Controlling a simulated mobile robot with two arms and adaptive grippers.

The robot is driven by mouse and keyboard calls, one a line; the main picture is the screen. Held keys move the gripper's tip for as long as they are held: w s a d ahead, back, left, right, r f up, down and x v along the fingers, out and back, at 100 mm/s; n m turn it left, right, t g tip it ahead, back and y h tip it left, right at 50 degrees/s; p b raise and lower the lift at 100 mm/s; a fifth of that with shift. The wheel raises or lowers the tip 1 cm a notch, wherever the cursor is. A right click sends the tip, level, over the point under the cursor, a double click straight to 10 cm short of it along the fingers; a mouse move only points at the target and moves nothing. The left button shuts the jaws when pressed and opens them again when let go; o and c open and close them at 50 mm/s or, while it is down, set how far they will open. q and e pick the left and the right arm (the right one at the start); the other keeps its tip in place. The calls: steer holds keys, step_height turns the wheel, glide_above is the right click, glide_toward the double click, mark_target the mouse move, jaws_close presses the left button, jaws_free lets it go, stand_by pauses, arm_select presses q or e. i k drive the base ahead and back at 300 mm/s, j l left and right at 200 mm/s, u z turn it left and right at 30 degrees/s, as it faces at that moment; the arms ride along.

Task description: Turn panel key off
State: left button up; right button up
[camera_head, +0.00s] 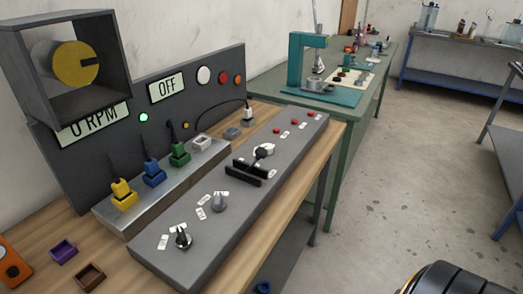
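A grey control panel (228,226) lies on the wooden bench and carries several controls. A dark key-like switch (182,238) on a round base sits at its near end beside small white labels. A grey rotary knob (218,202) is further along. A black lever or handle (245,175) and a dark knob on a white base (264,151) are near the middle. I cannot tell for certain which is the panel key, or its exact turn. The display (167,87) reads OFF, and another display (93,127) reads 0 RPM. Neither gripper is in view.
A green light (143,118) is lit on the upright board. Yellow (122,194), blue (154,174) and green (180,155) plugs stand on a metal strip behind the panel. Floor (400,180) to the right is open.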

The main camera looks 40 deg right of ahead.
mark_target(184, 241)
steer(key=k+j, duration=0.2)
steer(key=k+j+u, duration=0.1)
steer(key=j, duration=0.35)
steer(key=k+j, duration=0.25)
steer(key=k+j+u, duration=0.1)
steer(key=j, duration=0.3)
steer(key=k, duration=0.05)
